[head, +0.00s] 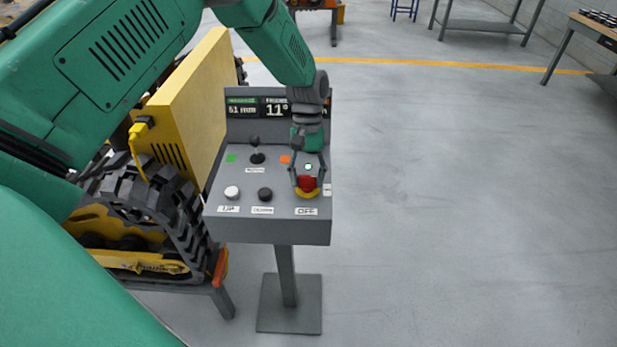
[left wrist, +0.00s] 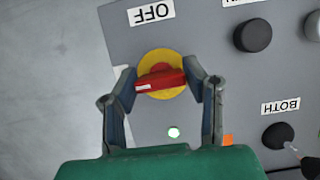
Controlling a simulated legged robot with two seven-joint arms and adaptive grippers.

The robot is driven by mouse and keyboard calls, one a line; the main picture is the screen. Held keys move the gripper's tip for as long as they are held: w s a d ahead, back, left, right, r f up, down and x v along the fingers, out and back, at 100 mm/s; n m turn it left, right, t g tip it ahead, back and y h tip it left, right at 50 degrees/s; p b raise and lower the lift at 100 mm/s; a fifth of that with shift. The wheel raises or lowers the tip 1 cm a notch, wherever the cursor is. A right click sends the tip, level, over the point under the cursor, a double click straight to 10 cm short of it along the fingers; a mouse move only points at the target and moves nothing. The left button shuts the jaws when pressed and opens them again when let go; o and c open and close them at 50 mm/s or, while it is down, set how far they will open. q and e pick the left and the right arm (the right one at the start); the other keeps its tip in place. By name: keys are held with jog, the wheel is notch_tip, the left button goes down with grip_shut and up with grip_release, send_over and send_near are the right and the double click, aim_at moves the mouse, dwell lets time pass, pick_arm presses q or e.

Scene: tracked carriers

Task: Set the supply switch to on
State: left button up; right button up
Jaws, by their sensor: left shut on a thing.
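The supply switch is a red rotary handle (head: 306,183) on a yellow disc (left wrist: 163,92), at the right of the grey sloped control panel (head: 225,208). In the left wrist view the handle (left wrist: 160,80) lies nearly level in the picture, with a white mark at its left end. The OFF label (left wrist: 151,12) is beside the disc. A small white label, too small to read, is right of the switch in the head view. My left gripper (head: 307,183) is shut on the handle, one finger at each end. My right gripper is not in view.
The panel also has a white button (head: 232,193), a black button (head: 265,194) and a black lever (head: 257,157). A display (head: 270,106) stands behind. A tracked carrier with a yellow plate (head: 185,105) is close on the left. The floor to the right is clear.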

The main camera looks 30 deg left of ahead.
pick_arm(q)
jog(key=shift+w, duration=0.15)
jog(key=o, duration=1.1)
jog(key=shift+o, duration=0.2)
jog(key=shift+a+f, duration=0.1)
jog(key=shift+w+r, duration=0.1)
jog(key=shift+r, duration=0.25)
jog(key=v, duration=1.1)
jog(key=shift+w, duration=0.15)
jog(key=shift+a, duration=0.15)
